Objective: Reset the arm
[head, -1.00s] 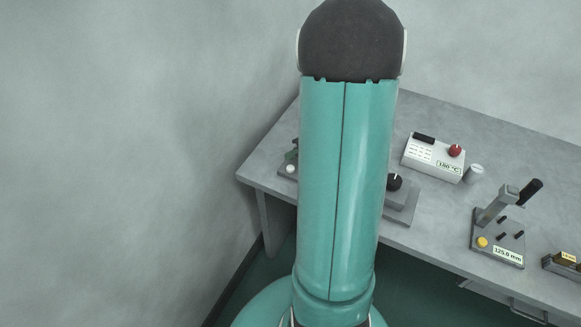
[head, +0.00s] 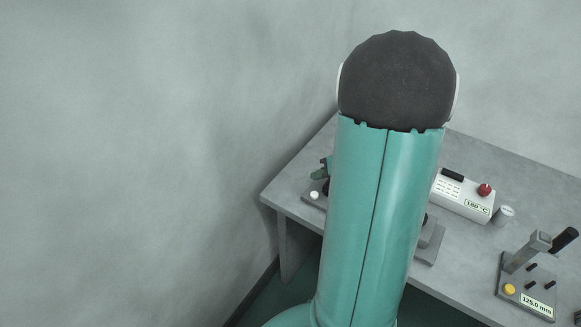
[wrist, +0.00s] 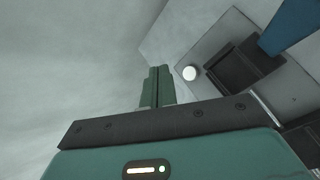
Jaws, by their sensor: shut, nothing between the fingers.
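My teal arm stands in the middle of the head view, with its dark rounded joint at the top. It hides part of the bench behind it.
A grey bench (head: 295,195) stands behind my arm. It holds a white control box (head: 463,195) with a red knob, a small grey cylinder (head: 503,215) and a lever device (head: 527,275) labelled 125.0 mm. The wall side at left is clear.

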